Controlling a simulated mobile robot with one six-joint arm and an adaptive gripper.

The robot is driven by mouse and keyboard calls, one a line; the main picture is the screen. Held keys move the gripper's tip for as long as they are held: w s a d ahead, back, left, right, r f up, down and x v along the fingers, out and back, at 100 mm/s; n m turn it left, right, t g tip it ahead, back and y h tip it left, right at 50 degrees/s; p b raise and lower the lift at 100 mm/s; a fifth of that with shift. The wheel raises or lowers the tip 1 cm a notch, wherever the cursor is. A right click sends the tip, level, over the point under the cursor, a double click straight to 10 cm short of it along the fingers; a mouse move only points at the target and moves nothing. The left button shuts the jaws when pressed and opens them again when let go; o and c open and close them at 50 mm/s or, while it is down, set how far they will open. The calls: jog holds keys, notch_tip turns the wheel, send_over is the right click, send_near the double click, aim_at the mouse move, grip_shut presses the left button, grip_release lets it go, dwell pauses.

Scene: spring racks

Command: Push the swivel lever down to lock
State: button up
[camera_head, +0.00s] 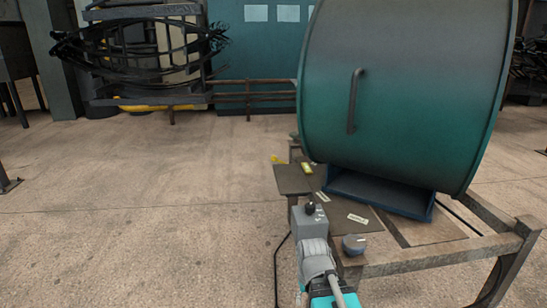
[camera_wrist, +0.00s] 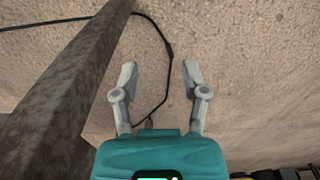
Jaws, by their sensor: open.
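My gripper (camera_wrist: 159,75) is open and empty in the wrist view, its two grey fingers spread apart above bare floor. A dark cable passes behind the fingers. In the head view part of my arm shows at the bottom centre; the fingertips cannot be made out there. No part is clearly the swivel lever. A grey box with a black knob (camera_head: 310,208) stands at the near left corner of the table, close to my arm. The wrist view shows neither knob.
A large teal drum (camera_head: 410,120) with a bar handle (camera_head: 354,100) rests in a blue cradle (camera_head: 380,194) on the metal table (camera_head: 435,233). A metal beam (camera_wrist: 60,95) runs along the left of the wrist view. The floor (camera_head: 130,220) left of the table is clear.

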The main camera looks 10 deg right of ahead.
jog(key=shift+w, duration=0.45)
